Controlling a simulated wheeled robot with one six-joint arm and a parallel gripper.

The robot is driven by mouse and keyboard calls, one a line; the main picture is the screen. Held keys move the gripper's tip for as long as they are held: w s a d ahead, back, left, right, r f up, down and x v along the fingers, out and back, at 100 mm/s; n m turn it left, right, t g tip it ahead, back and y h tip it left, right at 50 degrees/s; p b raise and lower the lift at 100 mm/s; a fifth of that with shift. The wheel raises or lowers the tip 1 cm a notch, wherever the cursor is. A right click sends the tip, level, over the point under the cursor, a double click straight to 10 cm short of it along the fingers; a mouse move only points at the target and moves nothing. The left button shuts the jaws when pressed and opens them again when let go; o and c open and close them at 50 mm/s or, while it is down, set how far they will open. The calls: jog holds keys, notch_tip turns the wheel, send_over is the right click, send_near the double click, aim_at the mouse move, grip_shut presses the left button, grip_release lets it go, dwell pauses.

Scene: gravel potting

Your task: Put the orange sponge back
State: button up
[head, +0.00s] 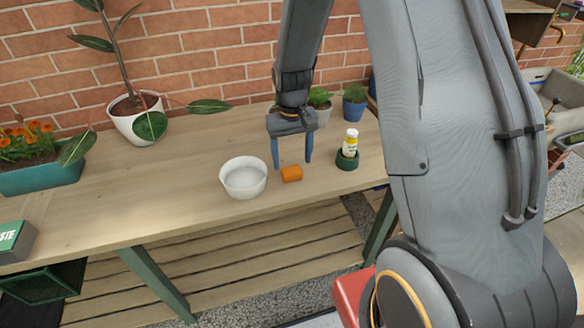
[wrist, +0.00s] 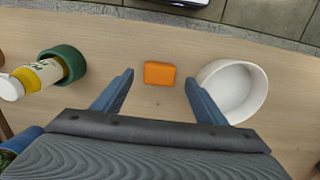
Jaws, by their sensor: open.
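The orange sponge (head: 291,174) lies on the wooden table, just right of the white bowl (head: 243,178). In the wrist view the sponge (wrist: 159,73) shows whole, near the space between my fingertips. My gripper (head: 293,166) is open and empty, pointing down above the table close to the sponge. In the wrist view its two blue fingers (wrist: 159,79) are spread wide to either side of the sponge, apart from it. The bowl also shows in the wrist view (wrist: 261,92), close beside one finger. I cannot tell the exact height of the fingertips.
Potted plants (head: 355,102) stand at the back by the brick wall. A teal planter (head: 44,177) is at the left. The table's left middle is clear.

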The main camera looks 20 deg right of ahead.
aim_at(292, 171)
notch_tip(292, 171, up, 7)
jog(key=b, duration=0.2)
jog(key=s+r+t, duration=0.1)
jog(key=s+r, duration=0.2)
jog(key=s, duration=1.3)
jog(key=shift+s+t, duration=0.3)
jog(key=shift+s, duration=0.1)
